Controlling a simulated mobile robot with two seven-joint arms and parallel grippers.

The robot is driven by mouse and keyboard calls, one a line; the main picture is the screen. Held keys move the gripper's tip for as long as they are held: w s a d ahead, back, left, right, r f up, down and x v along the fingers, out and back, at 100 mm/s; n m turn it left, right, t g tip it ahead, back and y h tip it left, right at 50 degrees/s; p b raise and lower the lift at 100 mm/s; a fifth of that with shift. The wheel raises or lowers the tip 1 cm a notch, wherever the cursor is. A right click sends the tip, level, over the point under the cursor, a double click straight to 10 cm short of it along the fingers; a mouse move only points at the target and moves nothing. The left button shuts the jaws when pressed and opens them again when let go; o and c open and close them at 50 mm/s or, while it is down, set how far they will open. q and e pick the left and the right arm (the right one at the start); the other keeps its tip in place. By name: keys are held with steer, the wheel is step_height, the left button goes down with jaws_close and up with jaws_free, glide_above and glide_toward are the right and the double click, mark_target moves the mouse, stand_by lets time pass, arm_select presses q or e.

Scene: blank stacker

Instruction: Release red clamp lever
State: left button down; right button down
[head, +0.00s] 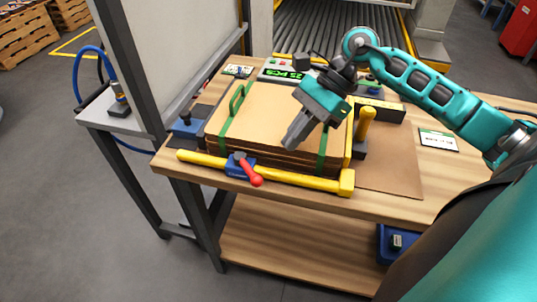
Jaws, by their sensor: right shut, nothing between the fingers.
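The red clamp lever (249,172) is on a blue clamp body (238,165) on the yellow bar (300,180) along the table's front edge. Its red knob end points down and to the right, past the bar. My right gripper (288,146) is shut and empty. It appears over the front part of the cardboard stack (270,110), up and to the right of the lever, apart from it. Whether it touches the stack I cannot tell. My left gripper is not in view.
Green straps (228,122) cross the stack. A yellow upright handle (365,124) stands right of it. A display reading 25 pcs (290,74) is behind. A grey panel (180,50) stands at the left. The brown sheet (390,175) at the table's right is clear.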

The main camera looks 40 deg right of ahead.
mark_target(248, 168)
steer(key=a+f, duration=0.1)
steer(key=a, duration=0.1)
steer(key=a+f, duration=0.1)
steer(key=a, duration=0.1)
steer(key=a+f+p, duration=0.1)
steer(key=a, duration=0.1)
steer(key=shift+w, duration=0.2)
steer(key=shift+b, duration=0.3)
steer(key=shift+a, duration=0.1)
